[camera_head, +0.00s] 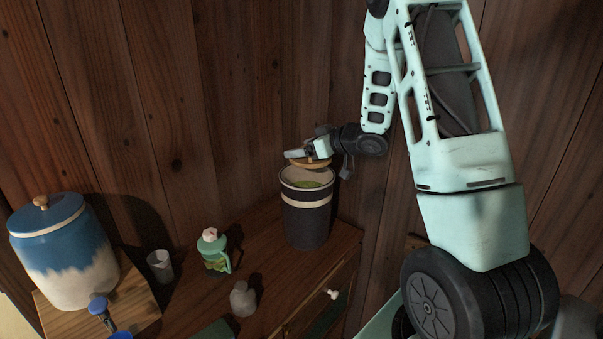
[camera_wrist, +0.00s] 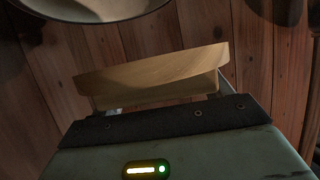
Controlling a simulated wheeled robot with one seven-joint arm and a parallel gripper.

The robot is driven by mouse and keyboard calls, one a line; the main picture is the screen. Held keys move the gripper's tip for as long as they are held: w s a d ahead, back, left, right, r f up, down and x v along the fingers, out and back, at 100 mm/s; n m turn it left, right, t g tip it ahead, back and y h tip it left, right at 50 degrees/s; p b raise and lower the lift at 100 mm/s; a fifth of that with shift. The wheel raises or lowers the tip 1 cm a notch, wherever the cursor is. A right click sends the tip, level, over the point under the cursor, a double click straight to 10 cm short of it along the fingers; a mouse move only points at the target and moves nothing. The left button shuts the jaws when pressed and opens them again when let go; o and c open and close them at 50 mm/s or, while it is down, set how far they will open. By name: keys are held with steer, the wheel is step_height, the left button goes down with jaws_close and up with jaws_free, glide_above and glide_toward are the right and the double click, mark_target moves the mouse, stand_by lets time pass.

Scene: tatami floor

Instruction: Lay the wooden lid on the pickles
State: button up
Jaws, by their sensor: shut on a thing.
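The wooden lid (camera_head: 312,163) is a flat, light-brown disc held over the far side of the crock's mouth. My gripper (camera_head: 309,152) is shut on it. In the wrist view the lid (camera_wrist: 155,78) shows nearly edge-on in front of my gripper, and the fingertips are mostly hidden. The dark crock (camera_head: 306,220) with a pale band stands upright on the cabinet top. Green pickles (camera_head: 308,184) show inside its open mouth, below the lid. The crock's pale rim also shows at the top of the wrist view (camera_wrist: 98,18).
A blue and cream lidded jar with a tap (camera_head: 65,255) stands at the left. A wooden wall rises close behind.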

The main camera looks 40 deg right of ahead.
step_height(320, 180, down, 6)
steer(key=shift+r+p, duration=0.1)
steer(key=shift+p, duration=0.2)
steer(key=shift+f, duration=0.2)
steer(key=shift+f+b, duration=0.35)
steer(key=shift+f, duration=0.05)
steer(key=o, duration=1)
